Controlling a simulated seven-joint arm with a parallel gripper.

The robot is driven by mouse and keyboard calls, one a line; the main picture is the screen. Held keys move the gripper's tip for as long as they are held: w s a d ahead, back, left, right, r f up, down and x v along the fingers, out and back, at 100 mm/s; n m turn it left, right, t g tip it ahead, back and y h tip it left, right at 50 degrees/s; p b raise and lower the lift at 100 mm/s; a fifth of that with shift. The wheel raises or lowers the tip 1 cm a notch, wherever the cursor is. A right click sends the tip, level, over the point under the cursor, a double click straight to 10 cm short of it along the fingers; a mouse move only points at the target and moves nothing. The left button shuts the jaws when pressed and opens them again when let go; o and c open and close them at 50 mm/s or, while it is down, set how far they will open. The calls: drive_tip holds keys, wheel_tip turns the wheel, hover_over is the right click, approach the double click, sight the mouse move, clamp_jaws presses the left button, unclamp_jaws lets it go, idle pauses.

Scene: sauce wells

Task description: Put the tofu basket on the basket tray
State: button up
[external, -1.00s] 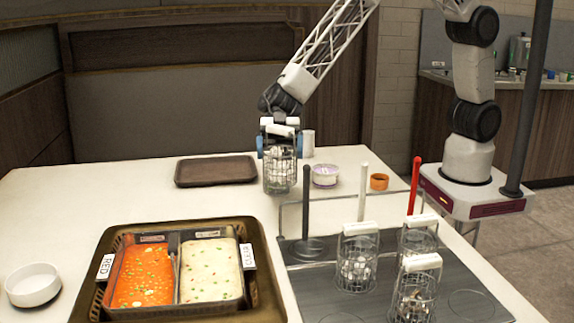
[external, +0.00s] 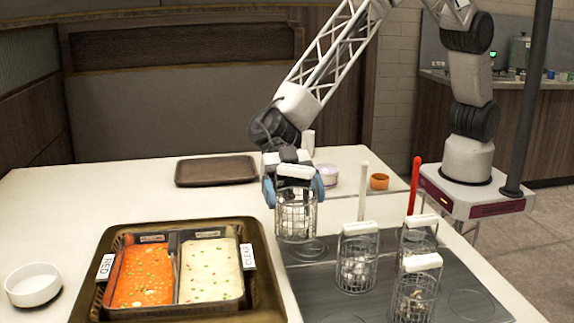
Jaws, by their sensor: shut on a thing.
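My gripper (external: 295,183) is shut on a wire basket (external: 297,220) with a white handle block and pale pieces inside, likely the tofu basket. The basket hangs upright over the far left corner of the dark grey basket tray (external: 335,300), close to a ring mark (external: 308,249). I cannot tell whether its bottom touches the tray. Three other wire baskets with white handles stand on the tray: one in the middle (external: 357,262), one at the back right (external: 418,240) and one at the front right (external: 415,295).
A pan of red and white soup (external: 262,290) stands at left, beside a white bowl (external: 33,285). An empty brown tray (external: 215,170) lies behind. An orange cup (external: 379,181), a white upright handle (external: 363,192) and a red one (external: 414,186) stand near the tray's back.

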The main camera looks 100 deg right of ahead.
drive_tip(key=s+a+n+g, duration=0.1)
drive_tip(key=s+a, duration=0.1)
drive_tip(key=a, duration=0.6)
drive_tip(key=s+a+f+n+g, duration=0.1)
drive_tip(key=s+a, duration=0.2)
drive_tip(key=a, duration=0.5)
drive_tip(key=shift+s+f+g+h, duration=0.15)
drive_tip(key=shift+f+g+h, duration=0.15)
drive_tip(key=shift+g, duration=0.1)
wheel_tip(320, 180, down, 6)
drive_tip(key=shift+f, duration=0.1)
drive_tip(key=shift+f, duration=1.85)
drive_tip(key=shift+f, duration=0.15)
drive_tip(key=o, duration=0.9)
drive_tip(key=shift+c, duration=0.2)
